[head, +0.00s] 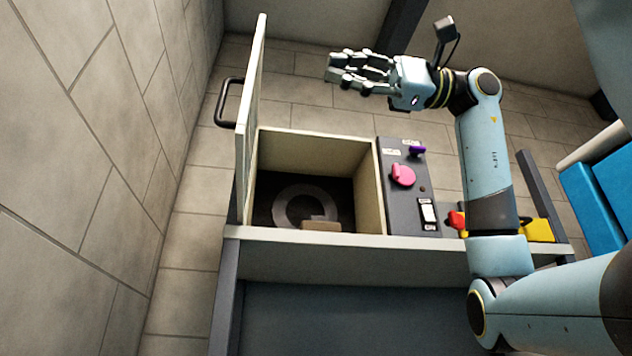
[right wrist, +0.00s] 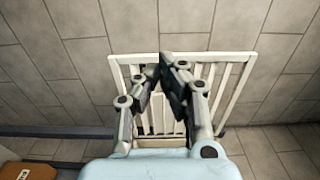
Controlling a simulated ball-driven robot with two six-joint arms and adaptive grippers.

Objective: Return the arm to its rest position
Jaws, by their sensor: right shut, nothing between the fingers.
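My right gripper (head: 335,69) is raised beyond the bench and its cabinet in the head view, pointing left. In the right wrist view its fingers (right wrist: 168,66) come together, empty. My right arm rises from the lower right in the head view and bends at the top. My left gripper does not show in either view.
An open cabinet (head: 380,190) with its door (head: 248,130) swung up at the left holds a grey ring (head: 281,213) and a tan block (head: 320,226). A control panel (head: 422,205) has a pink knob (head: 403,175). A white slatted rack (right wrist: 240,82) stands beyond the fingers.

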